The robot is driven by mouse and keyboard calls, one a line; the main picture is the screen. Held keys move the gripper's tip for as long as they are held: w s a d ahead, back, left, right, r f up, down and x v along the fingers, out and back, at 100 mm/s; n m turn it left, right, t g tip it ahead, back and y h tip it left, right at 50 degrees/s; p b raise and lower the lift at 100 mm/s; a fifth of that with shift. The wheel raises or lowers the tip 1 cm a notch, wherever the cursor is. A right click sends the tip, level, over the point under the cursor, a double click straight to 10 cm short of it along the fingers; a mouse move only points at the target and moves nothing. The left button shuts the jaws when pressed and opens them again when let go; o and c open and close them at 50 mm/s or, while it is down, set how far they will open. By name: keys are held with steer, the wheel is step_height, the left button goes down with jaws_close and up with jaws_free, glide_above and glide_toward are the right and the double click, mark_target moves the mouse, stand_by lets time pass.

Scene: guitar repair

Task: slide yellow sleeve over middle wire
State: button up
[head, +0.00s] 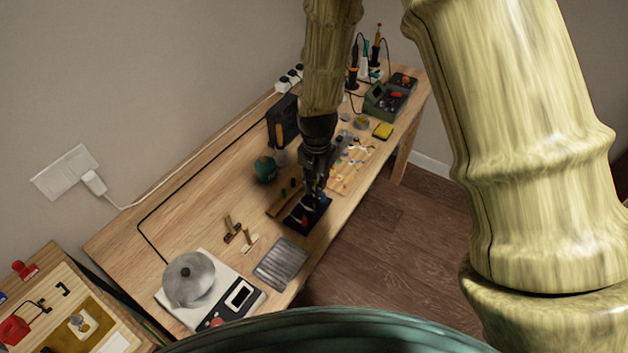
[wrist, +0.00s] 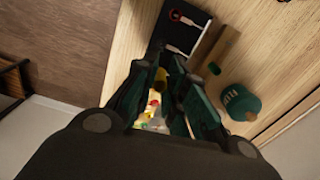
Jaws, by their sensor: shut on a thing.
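My gripper (head: 316,188) points down over the black mat (head: 297,223) on the workbench. In the wrist view its fingers (wrist: 163,78) are shut on a small yellow piece (wrist: 160,74), which looks like the yellow sleeve. In that view the black mat (wrist: 160,45) lies beyond the fingertips, with thin pinkish wires (wrist: 175,49) and a reddish-tipped piece (wrist: 183,17) on it. I cannot tell which wire is the middle one. The sleeve looks apart from the wires. In the head view my gripper hides the sleeve and part of the mat.
A wooden block (wrist: 214,55) lies beside the mat, near a round teal object (head: 265,169). A board with small coloured pieces (head: 350,165) lies behind the gripper. The bench's right edge is close to the mat.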

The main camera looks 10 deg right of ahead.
steer(key=shift+s+a+r+m, duration=0.1)
steer(key=shift+s+a+m, duration=0.35)
steer(key=shift+m, duration=0.45)
steer(key=shift+f+b, duration=1.55)
steer(key=shift+f, duration=0.55)
steer(key=shift+r+p, duration=0.1)
steer(key=shift+p, duration=0.4)
steer(key=shift+f+b, duration=0.55)
steer(key=shift+f, duration=1.9)
stand_by(1.4)
steer(key=o, duration=0.7)
steer(key=shift+o, duration=0.4)
steer(key=o, duration=0.4)
steer(key=shift+c, duration=0.2)
